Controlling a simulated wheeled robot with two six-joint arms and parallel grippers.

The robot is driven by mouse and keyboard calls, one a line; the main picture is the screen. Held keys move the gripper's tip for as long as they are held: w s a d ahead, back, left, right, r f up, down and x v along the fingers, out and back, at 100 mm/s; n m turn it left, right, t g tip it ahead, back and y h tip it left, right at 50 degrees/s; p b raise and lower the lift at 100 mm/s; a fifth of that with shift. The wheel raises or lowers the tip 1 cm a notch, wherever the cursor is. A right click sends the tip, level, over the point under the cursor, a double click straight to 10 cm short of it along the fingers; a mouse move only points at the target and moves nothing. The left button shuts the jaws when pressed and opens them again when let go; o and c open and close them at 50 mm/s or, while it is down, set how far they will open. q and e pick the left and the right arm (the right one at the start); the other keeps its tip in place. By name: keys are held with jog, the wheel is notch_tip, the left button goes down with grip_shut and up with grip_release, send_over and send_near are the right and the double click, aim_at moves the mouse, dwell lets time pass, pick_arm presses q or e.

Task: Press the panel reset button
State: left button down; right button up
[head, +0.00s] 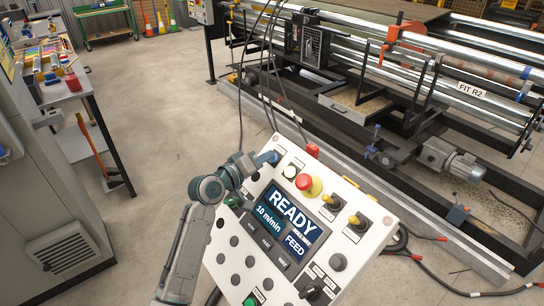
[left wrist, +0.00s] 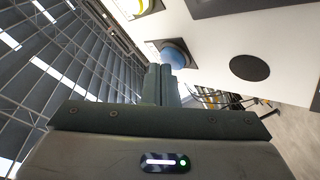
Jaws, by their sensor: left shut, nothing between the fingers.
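The tilted white control panel (head: 228,263) fills the lower middle of the head view, with a screen (head: 287,219) reading READY, 10 m/min and FEED. A blue round button (left wrist: 176,52) sits near the panel's upper left corner; its label is too small to read. My left gripper (head: 266,161) is shut and empty, its fingertips at this blue button. In the left wrist view the closed fingers (left wrist: 159,82) point at the blue button and overlap its lower edge; I cannot tell whether they touch it. My right gripper is not in view.
Yellow-tipped switches (head: 328,199) sit further right. A roller machine (head: 430,95) stands behind the panel, and a workbench (head: 75,90) at left.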

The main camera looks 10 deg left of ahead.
pick_arm(q)
jog(key=shift+s+a+r, duration=0.25)
jog(key=shift+s+r, duration=0.05)
jog(key=shift+r, duration=0.1)
jog(key=shift+p, duration=0.3)
jog(key=s+r+p, duration=0.1)
jog(key=a+r+p, duration=0.1)
jog(key=s+a+r+p, duration=0.1)
jog(key=r, duration=0.1)
jog(key=shift+s+p, duration=0.3)
jog(key=shift+p, duration=0.05)
dwell(0.4)
